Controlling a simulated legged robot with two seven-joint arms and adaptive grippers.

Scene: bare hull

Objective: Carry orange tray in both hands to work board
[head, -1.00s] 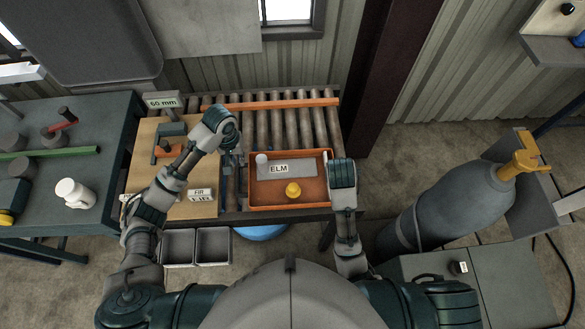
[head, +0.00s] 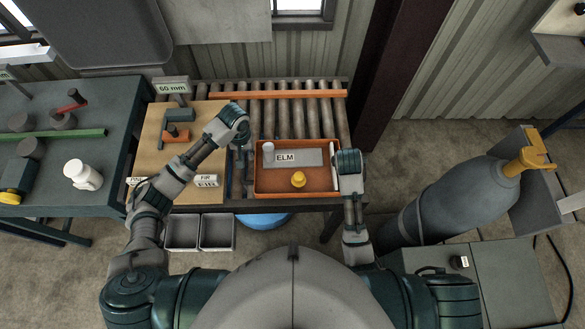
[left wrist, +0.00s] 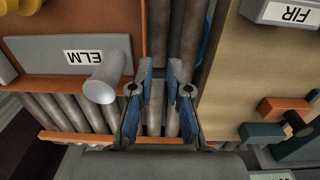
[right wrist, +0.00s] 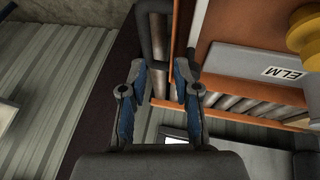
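The orange tray (head: 262,190) sits on a roller conveyor and holds a grey plate marked ELM (head: 310,158), a pale cylinder (head: 268,148) and a yellow knob-like piece (head: 298,179). The work board (head: 152,150), tan, lies left of the tray. My left gripper (left wrist: 164,75) is open and empty over rollers, just beyond the tray's left side. My right gripper (right wrist: 161,75) is open at the tray's right side; a dark bent handle (right wrist: 144,38) shows beyond and between its fingertips. In the head view, my right wrist hides its fingers.
A dark post (head: 395,80) rises behind right. Grey bins (head: 217,231) sit below; a gas cylinder (head: 450,205) leans right.

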